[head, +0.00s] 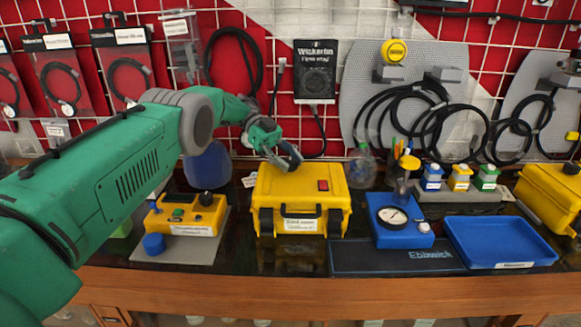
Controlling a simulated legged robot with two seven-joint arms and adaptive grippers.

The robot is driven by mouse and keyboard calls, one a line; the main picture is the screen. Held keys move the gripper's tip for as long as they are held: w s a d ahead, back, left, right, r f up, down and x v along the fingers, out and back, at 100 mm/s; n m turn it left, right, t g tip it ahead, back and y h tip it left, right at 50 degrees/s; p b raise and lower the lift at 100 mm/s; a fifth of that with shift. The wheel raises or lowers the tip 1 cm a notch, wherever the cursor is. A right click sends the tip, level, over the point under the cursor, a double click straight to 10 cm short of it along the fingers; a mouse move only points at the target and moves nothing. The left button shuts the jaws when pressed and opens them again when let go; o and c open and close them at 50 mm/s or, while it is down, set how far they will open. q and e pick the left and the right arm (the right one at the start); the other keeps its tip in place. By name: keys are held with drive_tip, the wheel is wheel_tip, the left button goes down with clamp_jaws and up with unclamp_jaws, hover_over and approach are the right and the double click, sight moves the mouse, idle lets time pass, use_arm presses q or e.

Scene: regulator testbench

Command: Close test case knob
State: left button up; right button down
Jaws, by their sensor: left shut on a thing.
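The yellow test case (334,204) stands upright on the dark bench top near the middle of the head view. It has a black handle, a white label on its front and a red switch (323,185) on its top. My left gripper (288,162) reaches in from the left, over the back of the case's top. Its dark fingers are shut on what seems to be the case's knob, which they mostly hide. How far the knob is turned cannot be seen. My right gripper is not in view.
A yellow device (180,214) with a black knob stands left of the case. A blue gauge block (395,222), an empty blue tray (500,242) and another yellow case (550,196) stand to the right. Hoses hang on the grid wall behind.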

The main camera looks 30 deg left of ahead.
use_arm(q)
drive_tip(key=shift+w+a+r, duration=0.1)
idle(0.5)
drive_tip(key=o, duration=1.1)
drive_tip(key=shift+o, duration=0.3)
drive_tip(key=shift+w+a+f, duration=0.15)
drive_tip(key=shift+a+f, duration=0.1)
drive_tip(key=shift+a, duration=0.05)
drive_tip(key=shift+d+r, duration=0.1)
drive_tip(key=shift+d, duration=0.05)
drive_tip(key=shift+d, duration=0.1)
